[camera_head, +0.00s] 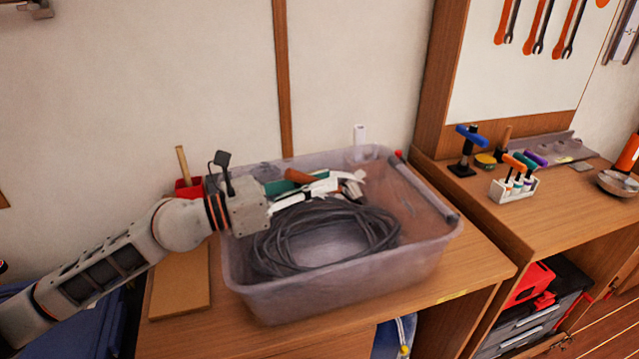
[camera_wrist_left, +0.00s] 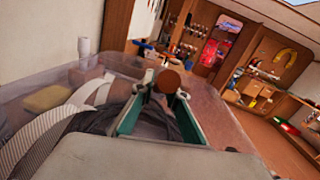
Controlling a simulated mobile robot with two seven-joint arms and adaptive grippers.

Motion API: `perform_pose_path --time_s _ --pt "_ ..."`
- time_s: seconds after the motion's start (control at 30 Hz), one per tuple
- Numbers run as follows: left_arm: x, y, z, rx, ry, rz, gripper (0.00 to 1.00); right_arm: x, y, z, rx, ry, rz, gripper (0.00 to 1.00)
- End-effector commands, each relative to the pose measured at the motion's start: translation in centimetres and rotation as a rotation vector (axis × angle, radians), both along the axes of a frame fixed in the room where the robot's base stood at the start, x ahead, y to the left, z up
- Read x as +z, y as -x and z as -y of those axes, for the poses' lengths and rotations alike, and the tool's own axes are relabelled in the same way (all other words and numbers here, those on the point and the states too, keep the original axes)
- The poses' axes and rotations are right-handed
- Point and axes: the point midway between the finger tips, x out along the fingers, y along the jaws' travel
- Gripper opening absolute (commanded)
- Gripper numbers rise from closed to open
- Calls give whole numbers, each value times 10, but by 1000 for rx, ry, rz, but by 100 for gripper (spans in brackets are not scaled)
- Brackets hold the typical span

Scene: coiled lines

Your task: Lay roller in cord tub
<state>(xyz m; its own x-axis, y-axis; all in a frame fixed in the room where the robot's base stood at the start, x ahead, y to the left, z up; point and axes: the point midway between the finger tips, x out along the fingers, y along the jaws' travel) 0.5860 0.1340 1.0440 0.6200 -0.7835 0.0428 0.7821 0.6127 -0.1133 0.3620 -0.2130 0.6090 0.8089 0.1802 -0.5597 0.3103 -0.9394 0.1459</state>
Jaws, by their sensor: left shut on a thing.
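The cord tub (camera_head: 345,277) is a translucent, pale purple-grey bin on the wooden bench, with a coil of dark cord (camera_head: 275,250) inside. My left gripper (camera_head: 345,184) reaches over the tub from the left, above the back part of the coil. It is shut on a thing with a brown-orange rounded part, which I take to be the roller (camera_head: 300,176). In the left wrist view, the roller's round brown end (camera_wrist_left: 168,82) shows between the fingers of the gripper (camera_wrist_left: 166,95). The fingers hide the rest of it. My right gripper is not in view.
A grey bar with a red end (camera_head: 428,190) lies along the tub's right side. A red container (camera_head: 188,187) and a wooden board (camera_head: 180,285) are left of the tub. A white rack of coloured-handled tools (camera_head: 512,190) stands on the right bench. The wall is close behind.

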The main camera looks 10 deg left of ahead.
Motion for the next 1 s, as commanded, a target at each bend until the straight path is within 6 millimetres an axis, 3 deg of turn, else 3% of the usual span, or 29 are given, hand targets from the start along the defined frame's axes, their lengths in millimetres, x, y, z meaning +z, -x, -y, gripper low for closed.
perform_pose_path --time_s 0.03,0.1,0.53,1.0 --pt "-51 5 6 -13 -16 -91 22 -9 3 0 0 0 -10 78" --pt "-52 5 6 -13 -16 -92 34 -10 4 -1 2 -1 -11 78" --pt "-53 8 1 -13 -16 -92 34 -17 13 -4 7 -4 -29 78" --pt "-33 45 -45 -7 -6 -57 34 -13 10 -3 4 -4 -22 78"
